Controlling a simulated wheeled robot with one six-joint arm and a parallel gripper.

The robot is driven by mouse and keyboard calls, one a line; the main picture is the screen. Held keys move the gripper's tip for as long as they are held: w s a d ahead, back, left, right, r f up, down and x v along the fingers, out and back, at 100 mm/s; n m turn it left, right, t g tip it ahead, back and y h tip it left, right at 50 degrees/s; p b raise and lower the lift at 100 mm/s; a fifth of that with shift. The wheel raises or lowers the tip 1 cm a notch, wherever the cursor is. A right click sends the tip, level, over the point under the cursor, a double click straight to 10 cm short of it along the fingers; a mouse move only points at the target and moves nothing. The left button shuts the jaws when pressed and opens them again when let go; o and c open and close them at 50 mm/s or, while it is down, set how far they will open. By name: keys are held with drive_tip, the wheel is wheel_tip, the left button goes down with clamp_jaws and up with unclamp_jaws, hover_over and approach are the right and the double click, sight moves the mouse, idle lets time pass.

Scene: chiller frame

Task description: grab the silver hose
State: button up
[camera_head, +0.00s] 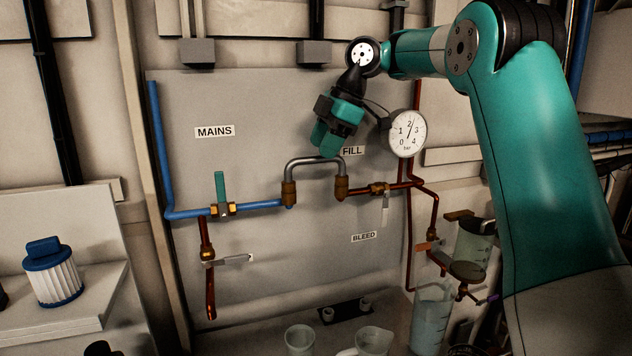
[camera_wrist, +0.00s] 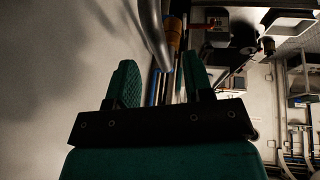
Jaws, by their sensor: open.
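The silver hose (camera_head: 312,161) is an arched grey tube on the wall panel. Its two ends run down into brass fittings (camera_head: 289,194), one on the blue pipe side and one on the copper pipe side. My gripper (camera_head: 323,143) is just above the top of the arch, its fingers pointing down. In the wrist view my gripper (camera_wrist: 158,62) is open, and the silver hose (camera_wrist: 154,32) shows in the gap between the two fingertips. I cannot tell whether a finger touches it. Nothing is seen held.
A pressure gauge (camera_head: 407,133) hangs close to the right of my gripper. A teal-handled valve (camera_head: 221,190) sits on the blue pipe (camera_head: 185,213) at left. Copper pipes (camera_head: 409,220) run at right. Clear cups (camera_head: 299,339) and a jug (camera_head: 430,318) stand below.

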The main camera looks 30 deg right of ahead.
sight(316, 159)
drive_tip(key=b+x, duration=0.1)
drive_tip(key=x, duration=0.3)
drive_tip(key=shift+f, duration=0.15)
clamp_jaws()
